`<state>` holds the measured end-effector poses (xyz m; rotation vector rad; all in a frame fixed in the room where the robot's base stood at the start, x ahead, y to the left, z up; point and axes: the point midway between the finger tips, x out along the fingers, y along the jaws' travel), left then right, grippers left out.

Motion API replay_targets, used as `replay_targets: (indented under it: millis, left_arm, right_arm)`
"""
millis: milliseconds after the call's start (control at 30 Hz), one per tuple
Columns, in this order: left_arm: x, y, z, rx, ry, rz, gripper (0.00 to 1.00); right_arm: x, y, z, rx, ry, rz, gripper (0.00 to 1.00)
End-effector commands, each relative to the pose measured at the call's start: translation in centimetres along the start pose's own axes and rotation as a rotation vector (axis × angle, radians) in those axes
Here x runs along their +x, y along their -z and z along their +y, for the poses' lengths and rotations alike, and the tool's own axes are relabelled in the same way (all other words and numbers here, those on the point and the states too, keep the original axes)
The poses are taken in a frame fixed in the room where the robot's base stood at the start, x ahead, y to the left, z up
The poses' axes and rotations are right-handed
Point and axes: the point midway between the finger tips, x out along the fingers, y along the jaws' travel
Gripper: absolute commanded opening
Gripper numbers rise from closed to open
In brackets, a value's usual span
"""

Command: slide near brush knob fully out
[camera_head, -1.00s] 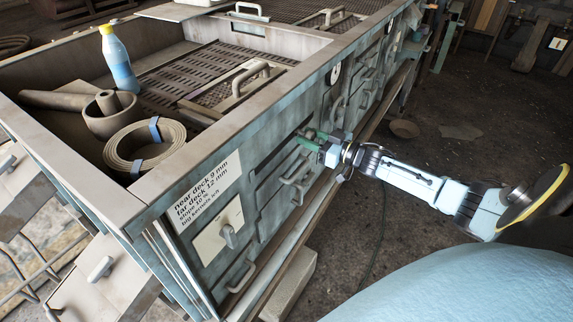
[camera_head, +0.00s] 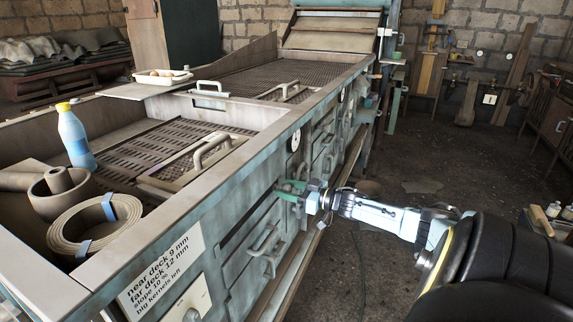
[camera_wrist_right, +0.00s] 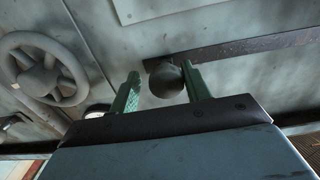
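The brush knob is a dark round ball (camera_wrist_right: 166,80) in the right wrist view, in front of a dark slot (camera_wrist_right: 235,50) in the machine's side panel. My right gripper (camera_wrist_right: 161,88) has its two green fingers apart, one on each side of the knob. A gap shows between the left finger and the knob. The right finger is very close to it; I cannot tell if they touch. In the head view my right gripper (camera_head: 287,190) is at the machine's side wall, and its fingers hide the knob there. My left gripper is not in view.
A grey handwheel (camera_wrist_right: 42,68) is left of the fingers in the wrist view. The machine's side (camera_head: 215,235) carries several handles and a label. Open floor (camera_head: 385,200) is to the right.

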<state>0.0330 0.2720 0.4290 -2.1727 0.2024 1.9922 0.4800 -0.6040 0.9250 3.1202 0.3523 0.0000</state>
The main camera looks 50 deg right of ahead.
Motion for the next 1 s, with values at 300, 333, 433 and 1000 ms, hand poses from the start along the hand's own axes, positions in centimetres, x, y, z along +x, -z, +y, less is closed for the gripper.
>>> replay_targets:
  millis: [300,333,433,1000]
  left_arm:
    - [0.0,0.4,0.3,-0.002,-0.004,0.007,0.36]
    - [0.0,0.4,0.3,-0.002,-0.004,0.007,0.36]
    - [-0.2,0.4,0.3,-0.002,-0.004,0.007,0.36]
    - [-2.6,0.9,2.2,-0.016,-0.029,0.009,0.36]
  right_arm:
    - [0.1,-0.1,-0.2,0.001,0.005,0.0,0.56]
    - [0.0,-0.1,-0.2,0.001,0.005,0.0,0.56]
    - [-0.4,-0.1,-0.3,0.001,0.006,-0.001,0.56]
    - [-9.4,0.0,-0.2,0.002,0.004,-0.004,0.56]
